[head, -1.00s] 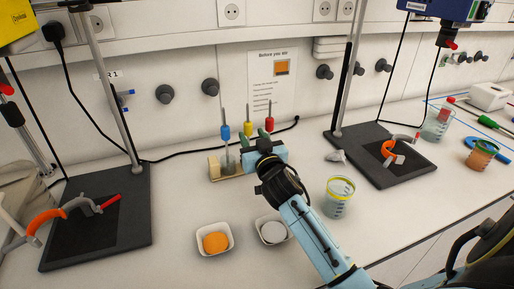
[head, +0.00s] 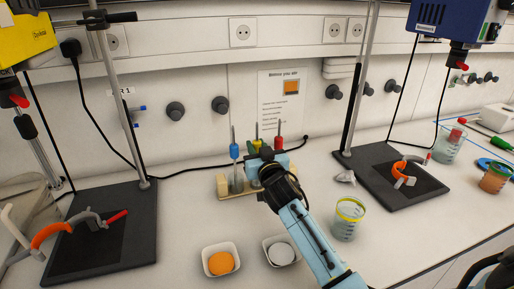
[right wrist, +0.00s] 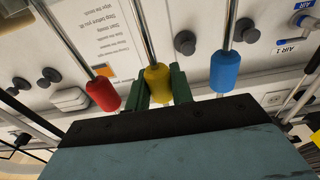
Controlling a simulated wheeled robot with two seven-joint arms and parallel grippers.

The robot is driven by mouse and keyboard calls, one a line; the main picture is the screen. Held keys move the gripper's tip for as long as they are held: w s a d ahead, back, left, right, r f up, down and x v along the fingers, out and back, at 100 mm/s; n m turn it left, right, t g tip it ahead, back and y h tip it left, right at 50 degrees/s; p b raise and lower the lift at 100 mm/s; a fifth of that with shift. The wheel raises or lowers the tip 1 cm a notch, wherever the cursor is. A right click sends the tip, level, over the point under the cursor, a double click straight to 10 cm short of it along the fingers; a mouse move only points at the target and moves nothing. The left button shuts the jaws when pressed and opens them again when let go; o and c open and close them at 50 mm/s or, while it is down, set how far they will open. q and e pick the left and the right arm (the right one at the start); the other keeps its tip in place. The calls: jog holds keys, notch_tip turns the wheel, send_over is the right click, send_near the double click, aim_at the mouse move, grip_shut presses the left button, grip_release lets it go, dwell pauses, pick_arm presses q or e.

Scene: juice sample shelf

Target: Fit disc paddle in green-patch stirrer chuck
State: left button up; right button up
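Three stirrer paddles stand upright in a small rack (head: 226,193) on the bench, with blue (head: 234,151), yellow (head: 257,145) and red (head: 278,143) collars. Their lower ends are mostly hidden, so I cannot tell which has the disc. My right gripper (right wrist: 160,85) has its green fingers on either side of the yellow collar (right wrist: 157,78); I cannot tell if they press it. The red collar (right wrist: 103,93) and blue collar (right wrist: 225,70) flank it. A yellow stirrer motor (head: 28,35) is at left and a blue one (head: 450,18) at right. My left gripper is not seen.
Two white dishes (head: 207,262) (head: 268,258) hold an orange and a white item. A yellow-rimmed beaker (head: 346,220) stands beside my right forearm. Stands with dark bases (head: 100,255) (head: 385,155) carry clamps at both sides. More beakers (head: 448,148) (head: 494,180) are far right.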

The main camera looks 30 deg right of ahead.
grip_shut()
